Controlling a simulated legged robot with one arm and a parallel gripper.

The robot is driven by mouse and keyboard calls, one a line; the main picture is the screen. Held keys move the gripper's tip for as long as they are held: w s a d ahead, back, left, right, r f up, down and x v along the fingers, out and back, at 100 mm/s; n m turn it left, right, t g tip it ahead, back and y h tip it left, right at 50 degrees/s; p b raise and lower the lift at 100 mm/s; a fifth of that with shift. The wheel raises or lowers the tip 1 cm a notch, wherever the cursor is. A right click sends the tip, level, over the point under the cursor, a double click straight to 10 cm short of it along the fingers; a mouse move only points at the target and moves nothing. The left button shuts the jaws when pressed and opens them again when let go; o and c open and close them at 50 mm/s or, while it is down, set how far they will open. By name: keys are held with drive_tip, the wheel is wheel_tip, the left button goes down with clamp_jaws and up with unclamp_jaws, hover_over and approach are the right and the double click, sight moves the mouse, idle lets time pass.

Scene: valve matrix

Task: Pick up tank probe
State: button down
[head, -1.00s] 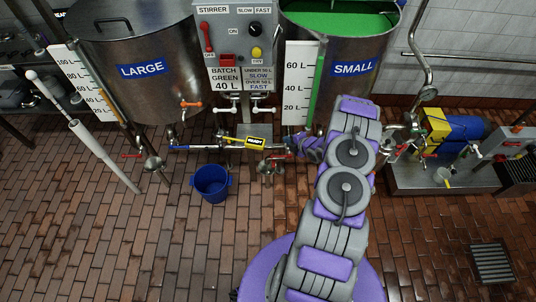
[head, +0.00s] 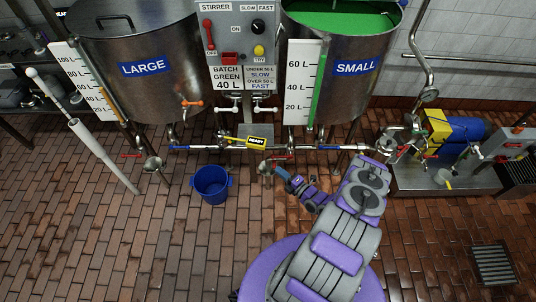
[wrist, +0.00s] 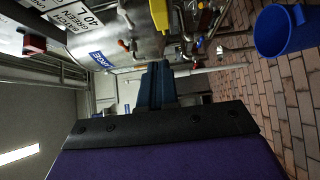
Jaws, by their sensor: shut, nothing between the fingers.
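A white rod with a rounded tip (head: 35,80), which looks like the tank probe, stands at the far left in the head view. It sticks out of the top of a slanted white tube (head: 102,155) left of the large tank. A pale tube also shows in the wrist view (wrist: 212,69), beyond my fingers. My gripper (head: 277,170) is in the middle of the head view, low in front of the pipes and well to the right of the rod. In the wrist view its blue fingers (wrist: 157,85) are shut together and empty.
A blue bucket (head: 211,184) stands on the brick floor between my gripper and the tube. The large tank (head: 140,70), small tank (head: 350,85) and control box (head: 238,40) stand behind. Pipes with valves and a yellow READY sign (head: 256,142) run below them. The front floor is open.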

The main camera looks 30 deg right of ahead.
drive_tip(key=b, duration=0.2)
approach(261, 147)
drive_tip(key=w+a, duration=0.2)
drive_tip(key=a, duration=0.1)
drive_tip(key=shift+w+d+f+b, duration=0.1)
drive_tip(key=shift+w+d+b, duration=0.1)
drive_tip(key=shift+w+d, duration=0.5)
drive_tip(key=shift+w+d+f+b, duration=0.2)
drive_tip(key=shift+w+d, duration=0.1)
drive_tip(key=shift+w, duration=0.65)
drive_tip(key=shift+r, duration=0.1)
